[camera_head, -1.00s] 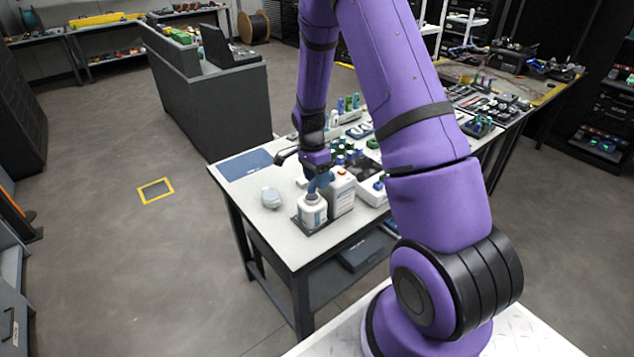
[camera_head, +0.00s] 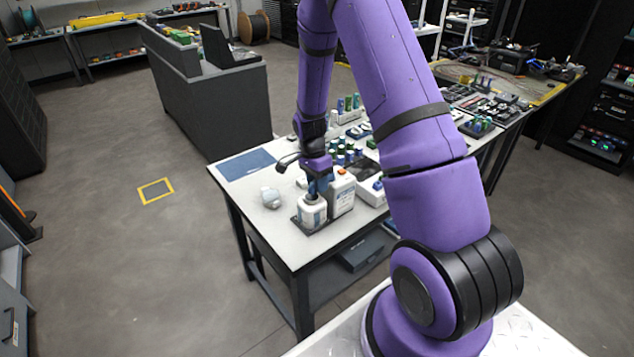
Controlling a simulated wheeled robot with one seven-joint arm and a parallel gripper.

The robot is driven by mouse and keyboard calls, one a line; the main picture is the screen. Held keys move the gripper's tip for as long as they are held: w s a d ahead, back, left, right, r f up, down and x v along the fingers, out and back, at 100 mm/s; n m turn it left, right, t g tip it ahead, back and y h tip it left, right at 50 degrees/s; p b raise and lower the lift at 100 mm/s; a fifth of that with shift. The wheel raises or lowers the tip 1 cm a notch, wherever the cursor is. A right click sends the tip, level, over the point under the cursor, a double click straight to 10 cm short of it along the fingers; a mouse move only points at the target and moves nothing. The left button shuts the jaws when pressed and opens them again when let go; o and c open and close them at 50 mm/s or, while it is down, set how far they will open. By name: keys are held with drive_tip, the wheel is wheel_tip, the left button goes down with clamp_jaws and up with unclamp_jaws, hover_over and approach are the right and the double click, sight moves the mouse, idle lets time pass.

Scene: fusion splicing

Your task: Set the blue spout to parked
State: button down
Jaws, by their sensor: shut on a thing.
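A white bottle with a label (camera_head: 312,214) stands in a dark tray (camera_head: 318,229) near the front corner of the white table. The blue spout (camera_head: 312,189) is on top of this bottle, small and partly hidden by my gripper. My gripper (camera_head: 313,184) points down over the bottle's top and is shut on the blue spout. The fingertips are too small to make out clearly, and which way the spout is turned cannot be told.
A pale rounded object (camera_head: 270,198) lies to the left. A blue mat (camera_head: 246,164) covers the table's far left corner. Several small bottles and boxes crowd the table behind.

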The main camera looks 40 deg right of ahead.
drive_tip(key=shift+s+d+n+h, duration=0.1)
drive_tip(key=shift+s+n+h, duration=0.3)
drive_tip(key=shift+n, duration=0.8)
drive_tip(key=shift+s, duration=0.1)
drive_tip(key=c, duration=0.8)
unclamp_jaws()
drive_tip(key=v, duration=1)
drive_tip(key=shift+d+r, duration=0.1)
drive_tip(key=shift+r, duration=0.3)
